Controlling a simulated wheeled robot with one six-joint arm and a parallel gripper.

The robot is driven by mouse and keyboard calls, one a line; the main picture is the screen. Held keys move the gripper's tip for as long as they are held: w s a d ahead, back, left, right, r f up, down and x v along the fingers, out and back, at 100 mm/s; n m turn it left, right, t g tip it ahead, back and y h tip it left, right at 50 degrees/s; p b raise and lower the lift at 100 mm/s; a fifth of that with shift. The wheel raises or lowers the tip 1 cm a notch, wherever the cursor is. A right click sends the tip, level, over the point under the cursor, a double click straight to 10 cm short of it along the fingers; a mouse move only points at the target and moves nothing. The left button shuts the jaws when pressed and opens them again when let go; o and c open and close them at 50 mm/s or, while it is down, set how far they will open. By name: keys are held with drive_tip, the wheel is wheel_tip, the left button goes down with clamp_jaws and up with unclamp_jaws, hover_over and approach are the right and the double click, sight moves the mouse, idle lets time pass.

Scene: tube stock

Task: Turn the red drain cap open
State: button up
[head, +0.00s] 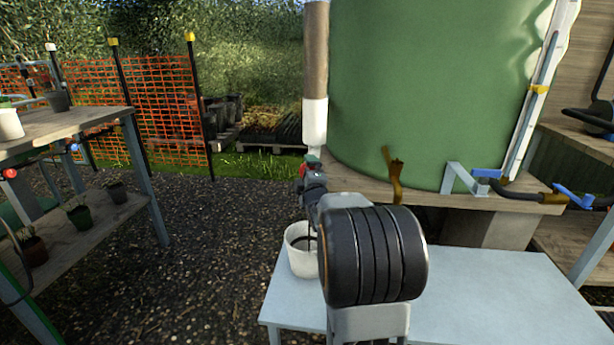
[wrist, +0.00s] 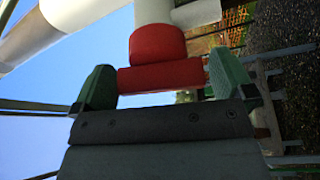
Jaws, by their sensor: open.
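The red drain cap (wrist: 157,44) sits on the end of a white pipe in the wrist view, with a flat red bar across it. My gripper (wrist: 162,82) is open, with one green finger at each end of the red bar. I cannot tell whether the fingers touch it. In the head view, my gripper (head: 313,164) is just below the white lower end of the brown-topped downpipe (head: 315,120). A bit of red (head: 303,171) shows beside it there; the rest of the cap is hidden behind my arm.
A big green tank (head: 430,90) on a wooden stand is to the right, with a brass tap (head: 396,178). A plant bench (head: 80,128) is at left.

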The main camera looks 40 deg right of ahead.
drive_tip(key=p+v, duration=0.2)
drive_tip(key=v, duration=1.2)
drive_tip(key=a+r+m+g+y+p, duration=0.25)
drive_tip(key=a+r+p, duration=0.25)
drive_tip(key=r+p, duration=0.45)
drive_tip(key=a+r+m+g+y+p, duration=0.2)
drive_tip(key=a+r+m+g+p, duration=0.3)
drive_tip(key=p, duration=0.7)
drive_tip(key=s+a+r+m+g+y+p, duration=0.3)
drive_tip(key=s+a+r+g+p, duration=0.3)
drive_tip(key=s+a+r+p, duration=0.5)
drive_tip(key=p+v, duration=0.2)
drive_tip(key=p, duration=0.2)
drive_tip(key=shift+s+a+r, duration=0.2)
